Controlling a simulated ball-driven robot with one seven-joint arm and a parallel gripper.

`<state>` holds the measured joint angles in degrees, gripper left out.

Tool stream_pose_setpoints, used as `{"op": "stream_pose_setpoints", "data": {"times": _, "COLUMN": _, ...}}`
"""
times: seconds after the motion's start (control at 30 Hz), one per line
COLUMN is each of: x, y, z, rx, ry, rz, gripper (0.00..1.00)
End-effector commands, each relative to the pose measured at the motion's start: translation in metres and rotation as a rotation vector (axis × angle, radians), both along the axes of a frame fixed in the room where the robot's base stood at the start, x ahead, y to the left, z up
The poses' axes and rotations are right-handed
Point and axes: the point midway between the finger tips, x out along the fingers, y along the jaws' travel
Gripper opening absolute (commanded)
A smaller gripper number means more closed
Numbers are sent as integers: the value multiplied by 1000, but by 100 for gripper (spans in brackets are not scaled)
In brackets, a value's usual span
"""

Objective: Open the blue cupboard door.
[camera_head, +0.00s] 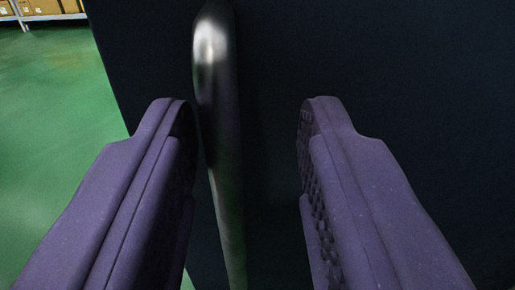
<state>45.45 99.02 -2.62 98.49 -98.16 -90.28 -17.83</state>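The dark blue cupboard door (400,70) fills most of the view, close in front of me. A shiny metal bar handle (213,90) stands on it, running from the top of the view to the bottom edge. My gripper (243,112) is open, with its two purple fingers apart in front of the door. The handle lies between the fingers, close to the left finger and well apart from the right one. Whether it touches the left finger, I cannot tell. The handle's lower end is out of view.
The door's left edge shows at the left. Beyond it is bare green floor (50,130). A shelf with cardboard boxes (42,7) stands far off at the top left.

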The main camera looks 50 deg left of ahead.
Motion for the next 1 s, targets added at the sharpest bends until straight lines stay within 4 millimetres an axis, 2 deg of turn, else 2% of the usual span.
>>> {"op": "stream_pose_setpoints", "data": {"times": 0.43, "x": -40, "y": -57, "z": 1, "rx": -2, "ry": -2, "rz": -5, "gripper": 38}}
{"op": "stream_pose_setpoints", "data": {"times": 1.0, "x": -45, "y": -62, "z": 0, "rx": 0, "ry": -2, "rz": -3, "gripper": 38}}
